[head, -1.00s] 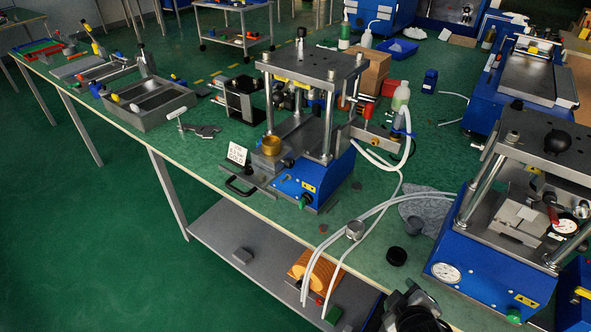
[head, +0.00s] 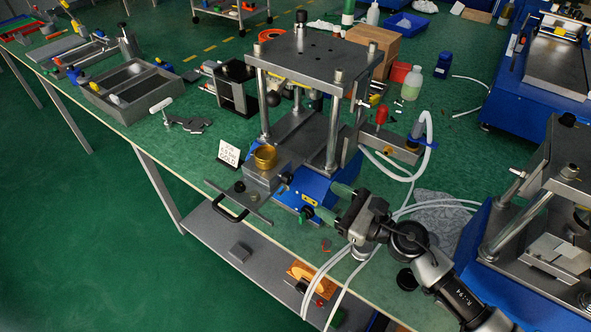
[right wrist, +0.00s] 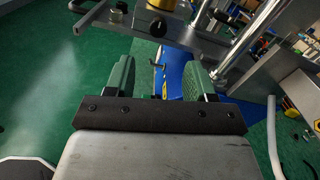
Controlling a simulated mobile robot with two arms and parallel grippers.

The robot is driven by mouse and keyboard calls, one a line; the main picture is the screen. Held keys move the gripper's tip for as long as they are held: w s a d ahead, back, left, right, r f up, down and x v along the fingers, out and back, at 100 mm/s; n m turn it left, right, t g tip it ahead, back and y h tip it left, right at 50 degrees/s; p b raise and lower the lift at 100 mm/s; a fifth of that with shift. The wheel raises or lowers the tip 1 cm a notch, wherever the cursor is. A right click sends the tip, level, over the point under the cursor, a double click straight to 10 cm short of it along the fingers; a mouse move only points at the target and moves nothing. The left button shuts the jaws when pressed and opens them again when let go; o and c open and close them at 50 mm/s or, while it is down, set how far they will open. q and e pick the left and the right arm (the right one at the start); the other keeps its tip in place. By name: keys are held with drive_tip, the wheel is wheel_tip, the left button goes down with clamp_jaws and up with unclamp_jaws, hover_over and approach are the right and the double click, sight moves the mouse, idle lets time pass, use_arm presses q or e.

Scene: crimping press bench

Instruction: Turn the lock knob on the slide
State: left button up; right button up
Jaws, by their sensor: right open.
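The slide (head: 238,205) with its black pull handle sticks out of the front of the central press (head: 318,190). It carries a block with a brass cup (head: 265,157). A small black knob (head: 286,178) sits at the slide's right side, by the blue base; a black knob also shows in the right wrist view (right wrist: 158,28), beyond the fingers. I cannot tell for certain that this is the lock knob. My right gripper (head: 334,203) is open and empty, its green fingers pointing at the press's front right side, apart from the knob. My left gripper is not in view.
A green knob (head: 306,213) is on the press's front face. A white sign (head: 229,155) stands left of the slide. White hoses (head: 425,150) run right of the press and under my right arm. A second press (head: 540,225) stands at right.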

sight(291, 180)
drive_tip(key=x, duration=0.1)
drive_tip(key=p+x, duration=0.1)
drive_tip(key=x, duration=0.3)
drive_tip(key=shift+s+a+r, duration=0.2)
drive_tip(key=shift+s+r, duration=0.15)
drive_tip(key=x, duration=0.2)
drive_tip(key=p+x, duration=0.1)
drive_tip(key=x, duration=0.1)
drive_tip(key=shift+w+f, duration=0.15)
drive_tip(key=shift+f, duration=0.05)
drive_tip(key=shift+c, duration=1.5)
drive_tip(key=c, duration=0.6)
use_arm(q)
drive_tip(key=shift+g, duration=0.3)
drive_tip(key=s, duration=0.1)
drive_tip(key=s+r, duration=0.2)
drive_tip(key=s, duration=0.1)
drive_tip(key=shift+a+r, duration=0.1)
use_arm(e)
drive_tip(key=shift+c, duration=0.2)
